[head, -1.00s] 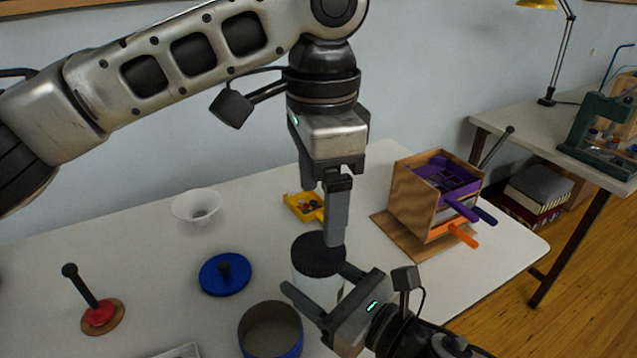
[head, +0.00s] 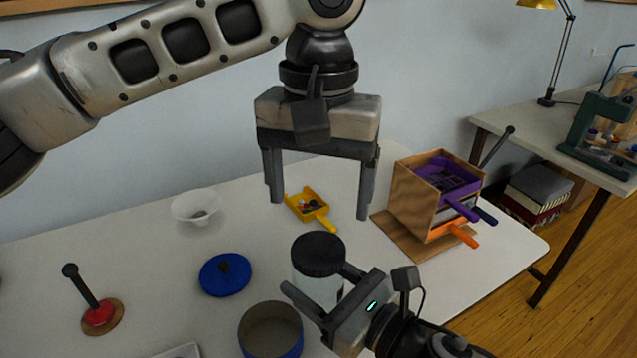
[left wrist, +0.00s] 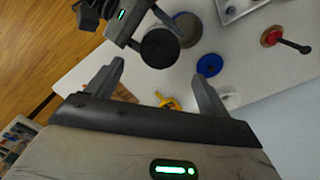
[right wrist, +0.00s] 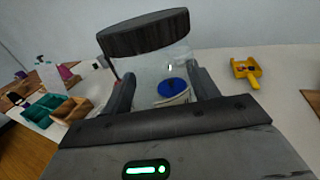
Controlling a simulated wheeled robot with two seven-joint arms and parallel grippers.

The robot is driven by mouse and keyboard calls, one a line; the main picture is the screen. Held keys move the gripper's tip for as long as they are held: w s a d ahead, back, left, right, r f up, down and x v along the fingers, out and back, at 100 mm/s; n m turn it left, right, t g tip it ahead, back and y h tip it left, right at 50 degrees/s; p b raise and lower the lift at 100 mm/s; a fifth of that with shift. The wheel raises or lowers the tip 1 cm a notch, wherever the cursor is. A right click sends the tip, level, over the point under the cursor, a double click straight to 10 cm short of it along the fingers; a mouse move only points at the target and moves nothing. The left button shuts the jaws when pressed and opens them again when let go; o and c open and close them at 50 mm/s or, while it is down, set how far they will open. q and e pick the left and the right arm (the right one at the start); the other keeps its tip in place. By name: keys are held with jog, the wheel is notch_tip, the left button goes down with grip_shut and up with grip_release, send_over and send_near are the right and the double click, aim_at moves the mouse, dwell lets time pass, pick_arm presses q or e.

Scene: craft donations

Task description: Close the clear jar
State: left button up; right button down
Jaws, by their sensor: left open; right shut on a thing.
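The clear jar (head: 318,287) stands on the table with its black lid (head: 318,254) on top. My right gripper (head: 318,300) is shut around the jar's clear body from the side. In the right wrist view the jar (right wrist: 160,72) is between the two fingers, and the lid (right wrist: 150,34) sits on its mouth, looking roughly level. Whether the lid is fully tight cannot be told. My left gripper (head: 320,205) is open and empty above the jar, its fingers pointing down and wide apart. In the left wrist view the lid (left wrist: 160,47) is seen from above, beyond the open fingers.
A blue canister (head: 271,332) stands open beside the jar, and its blue lid (head: 224,274) lies nearby. A yellow scoop tray (head: 308,205), a white bowl (head: 197,206), a red-based post (head: 98,312) and a wooden drawer box (head: 432,200) are around it.

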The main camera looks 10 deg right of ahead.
aim_at(318, 249)
pick_arm(q)
notch_tip(318, 249, down, 8)
jog(key=shift+r, duration=0.1)
dwell(0.4)
jog(key=c, duration=1)
jog(key=m, duration=1.1)
jog(key=o, duration=1.1)
